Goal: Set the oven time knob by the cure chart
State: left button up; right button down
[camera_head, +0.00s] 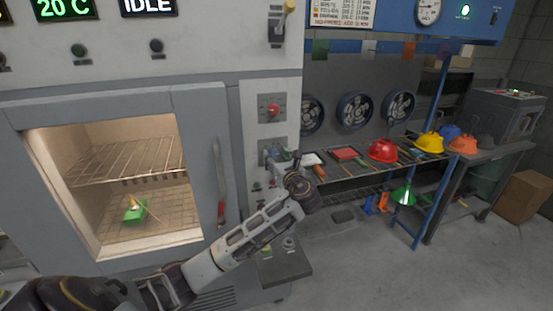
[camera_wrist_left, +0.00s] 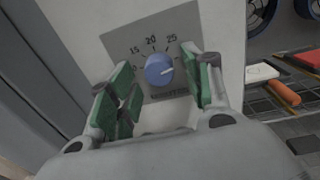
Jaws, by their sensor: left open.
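The blue knob (camera_wrist_left: 159,69) sits on a grey dial plate (camera_wrist_left: 155,45) marked 15, 20 and 25, with smaller lettering below it. Its white pointer line points to the right and slightly up. My left gripper (camera_wrist_left: 158,88) is open, with its green-padded fingers on either side of the knob; I cannot tell whether they touch it. In the head view the left gripper (camera_head: 277,157) is at the oven's side panel, largely covering this dial. The cure chart (camera_head: 342,13) hangs at the top, cut off, its text too small to read. My right gripper is out of view.
The oven (camera_head: 185,95) has a lit chamber with a green object (camera_head: 134,213) on its lower rack. A red knob (camera_head: 269,110) is above the gripper. A bench to the right holds red (camera_head: 382,150), yellow (camera_head: 428,142) and orange (camera_head: 463,145) helmets.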

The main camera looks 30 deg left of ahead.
pick_arm(q)
jog(key=c, duration=1)
